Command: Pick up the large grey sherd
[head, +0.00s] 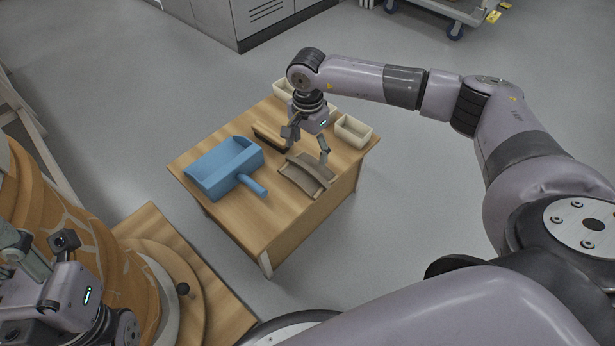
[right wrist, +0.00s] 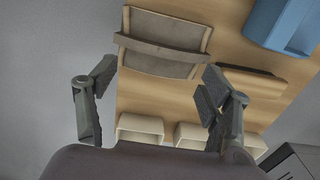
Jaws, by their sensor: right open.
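The large grey sherd (head: 307,172) is a curved, grey-brown piece at the right front of the small wooden table. It appears to lie across a shallow wooden rack with side rails.
A blue dustpan (head: 222,166) lies left of the sherd, its handle pointing towards it. A wooden-backed brush (head: 268,137) lies behind. Cream bins (head: 353,131) stand along the table's back edge. An orange vessel (head: 95,235) with pale seams stands at left on a wooden base.

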